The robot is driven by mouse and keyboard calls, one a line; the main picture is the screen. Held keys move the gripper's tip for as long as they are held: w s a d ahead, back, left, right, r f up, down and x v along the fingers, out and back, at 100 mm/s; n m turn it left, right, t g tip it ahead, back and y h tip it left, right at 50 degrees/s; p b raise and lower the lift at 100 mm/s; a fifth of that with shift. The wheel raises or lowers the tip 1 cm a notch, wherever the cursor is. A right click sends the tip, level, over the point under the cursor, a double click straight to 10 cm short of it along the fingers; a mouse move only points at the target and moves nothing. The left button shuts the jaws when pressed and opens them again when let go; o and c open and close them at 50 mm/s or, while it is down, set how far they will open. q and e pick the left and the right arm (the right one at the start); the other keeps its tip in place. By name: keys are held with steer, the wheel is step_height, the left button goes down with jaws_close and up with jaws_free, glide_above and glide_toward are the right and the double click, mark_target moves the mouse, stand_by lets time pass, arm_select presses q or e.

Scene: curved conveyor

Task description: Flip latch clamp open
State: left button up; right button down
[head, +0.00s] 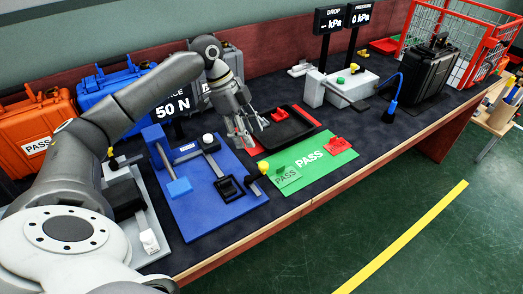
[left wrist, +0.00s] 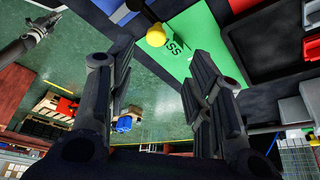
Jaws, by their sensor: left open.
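A blue fixture plate (head: 215,208) lies on the bench, with a black latch clamp (head: 229,188) near its front right. A dark lever with a yellow knob (head: 263,168) stands at the plate's right edge, by the green mat. In the left wrist view a yellow knob (left wrist: 156,36) on a dark lever shows beyond the fingers. My left gripper (head: 250,135) is open and empty above the bench, behind the yellow knob and apart from it. In the left wrist view its fingers (left wrist: 155,85) are spread wide.
A grey fixture (head: 342,86), black case (head: 425,75) and red wire crate (head: 480,40) stand farther right.

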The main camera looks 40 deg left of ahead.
arm_select(q)
glide_above(262, 164)
steer(key=s+a, duration=0.1)
steer(key=f, duration=0.5)
steer(key=shift+a, duration=0.2)
steer(key=x, duration=0.2)
steer(key=shift+w+f, duration=0.15)
steer(key=shift+f, duration=0.25)
steer(key=shift+x, duration=0.9)
steer(key=shift+d, duration=0.1)
steer(key=c, duration=1)
steer(key=shift+r+n+p, duration=0.1)
steer(key=shift+n+p, duration=0.2)
steer(key=shift+p, duration=0.35)
steer(key=shift+a+n+p, duration=0.2)
steer(key=shift+n+p, duration=0.1)
steer(key=shift+p, duration=0.25)
steer(key=shift+t, duration=0.3)
arm_select(e)
steer(key=s, duration=0.1)
steer(key=s+d+r, duration=0.2)
steer(key=shift+s, duration=0.2)
